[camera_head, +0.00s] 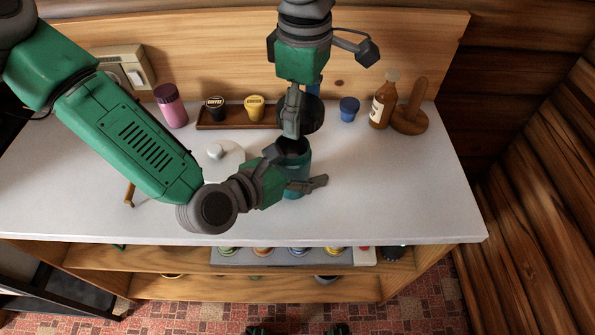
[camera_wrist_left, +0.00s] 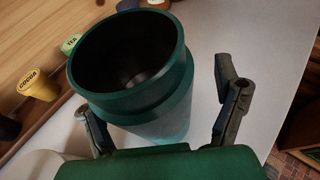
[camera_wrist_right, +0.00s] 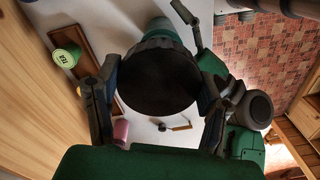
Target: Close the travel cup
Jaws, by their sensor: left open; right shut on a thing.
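The travel cup (camera_head: 293,183) is teal and stands upright on the white counter. In the left wrist view the cup (camera_wrist_left: 130,70) shows its open top and dark, empty-looking inside. My left gripper (camera_head: 298,167) is open, with one finger on each side of the cup. My right gripper (camera_head: 298,118) is above and just behind the cup, shut on a dark round lid (camera_head: 318,113). In the right wrist view the lid (camera_wrist_right: 158,82) sits between both fingers and partly covers the cup. The lid is apart from the cup's rim and looks tilted.
A white lidded pot (camera_head: 228,160) stands left of the cup. Behind are a pink bottle (camera_head: 171,106), a wooden tray (camera_head: 234,124) with capsules, a blue cup (camera_head: 349,108), a brown bottle (camera_head: 383,101) and a wooden stand (camera_head: 410,121). The counter's right side (camera_head: 410,190) is clear.

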